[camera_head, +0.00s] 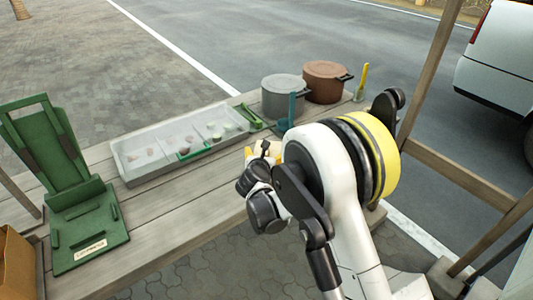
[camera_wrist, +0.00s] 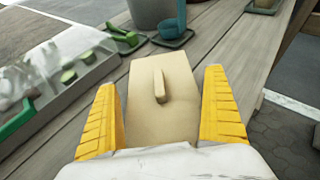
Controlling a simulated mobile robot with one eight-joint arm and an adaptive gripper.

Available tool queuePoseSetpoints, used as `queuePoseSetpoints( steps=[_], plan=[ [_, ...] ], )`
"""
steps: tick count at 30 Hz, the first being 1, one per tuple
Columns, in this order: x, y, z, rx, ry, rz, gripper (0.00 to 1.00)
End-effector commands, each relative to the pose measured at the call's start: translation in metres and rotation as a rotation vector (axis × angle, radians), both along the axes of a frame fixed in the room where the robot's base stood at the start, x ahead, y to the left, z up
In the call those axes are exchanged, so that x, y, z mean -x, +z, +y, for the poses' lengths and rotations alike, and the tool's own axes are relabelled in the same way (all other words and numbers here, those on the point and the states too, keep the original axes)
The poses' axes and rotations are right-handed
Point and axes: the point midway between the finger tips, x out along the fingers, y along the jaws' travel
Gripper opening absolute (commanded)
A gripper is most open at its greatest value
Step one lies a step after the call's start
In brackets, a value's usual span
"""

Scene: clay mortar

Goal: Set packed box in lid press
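A tan box (camera_wrist: 145,115) with a raised ridge on its top lies between my gripper's yellow fingers in the wrist view. My gripper (camera_wrist: 160,85) is open, one finger on each side, with narrow gaps between fingertips and box. I cannot tell how far above the box the fingers are. In the head view my gripper (camera_head: 262,150) is over the table's right part, and my arm hides the box. The green lid press (camera_head: 90,240) stands at the table's left end, its hinged upper plate (camera_head: 45,135) raised, its base empty, with a label in front.
A pale tray (camera_head: 128,165) with small pieces lies mid-table, between my gripper and the press. A grey pot (camera_head: 283,97), a brown pot (camera_head: 326,80) and a teal cup (camera_head: 291,108) stand behind my gripper. The front planks are clear. A wooden post stands at right.

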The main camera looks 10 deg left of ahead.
Motion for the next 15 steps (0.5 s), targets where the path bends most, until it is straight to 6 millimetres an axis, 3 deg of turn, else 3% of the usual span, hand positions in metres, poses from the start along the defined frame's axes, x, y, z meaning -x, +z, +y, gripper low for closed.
queuePoseSetpoints(
  steps=[8, 15],
  plan=[
    [0.006, 0.007, 0.000, 0.001, 0.001, 0.000, 1.00],
    [0.051, 0.029, -0.003, 0.000, 0.002, 0.000, 1.00]
  ],
)
